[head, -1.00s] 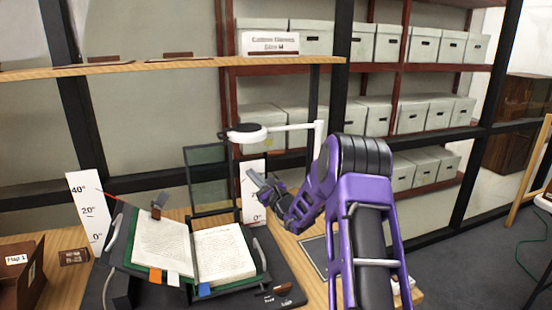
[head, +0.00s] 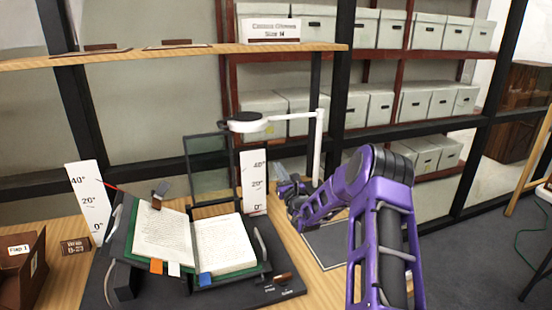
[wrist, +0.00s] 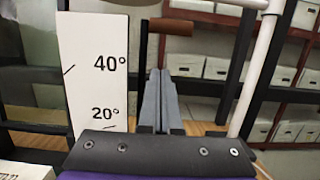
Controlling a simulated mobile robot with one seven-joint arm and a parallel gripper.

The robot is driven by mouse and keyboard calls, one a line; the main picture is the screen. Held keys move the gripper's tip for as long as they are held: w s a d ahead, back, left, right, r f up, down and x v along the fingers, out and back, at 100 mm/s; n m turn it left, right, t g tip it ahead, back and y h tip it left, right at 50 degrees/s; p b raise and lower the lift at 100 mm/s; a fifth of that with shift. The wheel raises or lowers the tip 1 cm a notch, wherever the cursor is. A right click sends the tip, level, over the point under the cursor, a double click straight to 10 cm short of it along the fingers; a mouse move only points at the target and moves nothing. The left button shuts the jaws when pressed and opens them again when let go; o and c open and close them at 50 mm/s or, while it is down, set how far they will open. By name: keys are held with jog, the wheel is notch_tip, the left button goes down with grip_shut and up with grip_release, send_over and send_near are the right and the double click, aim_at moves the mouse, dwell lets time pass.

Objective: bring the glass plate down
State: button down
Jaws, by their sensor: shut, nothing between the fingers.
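The glass plate (head: 208,168) is a dark-framed pane standing upright behind the open book (head: 193,240), which lies in a green-edged cradle (head: 262,264). Part of a dark frame with glass shows at the left of the wrist view (wrist: 22,85). My gripper (head: 281,172) is to the right of the plate and of the right angle scale (head: 254,182), apart from both. In the wrist view its fingers (wrist: 160,80) are together and empty. A brown handle (wrist: 170,27) on a dark bar shows just beyond the fingertips there.
A white lamp arm (head: 290,119) on a post reaches over the plate. A left angle scale (head: 88,203) stands beside the cradle. A brown box (head: 20,272) is at the left. A wooden shelf (head: 180,56) crosses above.

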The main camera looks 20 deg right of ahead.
jog(key=w+r, duration=0.4)
jog(key=w, duration=0.2)
jog(key=shift+r+p, duration=0.3)
jog(key=shift+p, duration=0.15)
jog(key=shift+s+d+f+b, duration=0.15)
jog(key=shift+s+b, duration=0.05)
jog(key=shift+b, duration=0.25)
dwell(0.4)
